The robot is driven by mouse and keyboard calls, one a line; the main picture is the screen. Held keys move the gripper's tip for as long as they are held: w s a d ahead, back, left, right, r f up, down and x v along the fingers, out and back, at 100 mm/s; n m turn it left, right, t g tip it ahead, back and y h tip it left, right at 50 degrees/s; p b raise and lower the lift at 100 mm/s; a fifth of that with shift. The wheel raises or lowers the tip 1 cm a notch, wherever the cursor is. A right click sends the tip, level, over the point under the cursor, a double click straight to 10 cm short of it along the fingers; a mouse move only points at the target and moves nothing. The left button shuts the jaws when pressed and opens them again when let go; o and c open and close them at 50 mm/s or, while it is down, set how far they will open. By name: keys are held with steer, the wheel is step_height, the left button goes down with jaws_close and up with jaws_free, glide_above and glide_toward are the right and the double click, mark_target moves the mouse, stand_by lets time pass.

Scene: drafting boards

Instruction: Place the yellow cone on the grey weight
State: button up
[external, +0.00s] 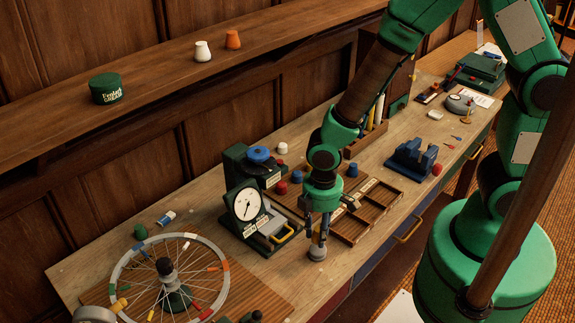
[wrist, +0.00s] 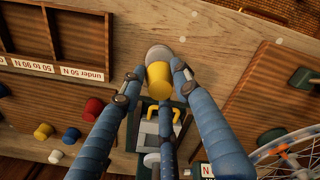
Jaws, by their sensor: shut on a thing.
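My gripper (wrist: 158,86) has its blue fingers closed around the yellow cone (wrist: 158,76) in the wrist view. The grey weight (wrist: 158,53) shows just beyond the cone, partly covered by it. In the external view my gripper (external: 318,228) points down over the grey weight (external: 317,253), which stands on the bench near its front edge. The fingers hide the cone there. I cannot tell whether the cone touches the weight.
A dial tester (external: 247,207) with a yellow handle stands just left of my gripper. A wooden sorting tray (external: 345,232) lies close on the right. A spoked wheel (external: 135,272) is at the front left. Red, blue and white cones stand behind the gripper.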

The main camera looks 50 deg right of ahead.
steer(key=shift+f, duration=0.1)
steer(key=shift+f, duration=1.65)
steer(key=shift+f+b, duration=0.15)
steer(key=shift+b, duration=0.2)
steer(key=o, duration=1.2)
steer(key=shift+c, duration=0.2)
step_height(320, 180, up, 12)
steer(key=shift+r+p, duration=0.2)
steer(key=shift+p, duration=0.6)
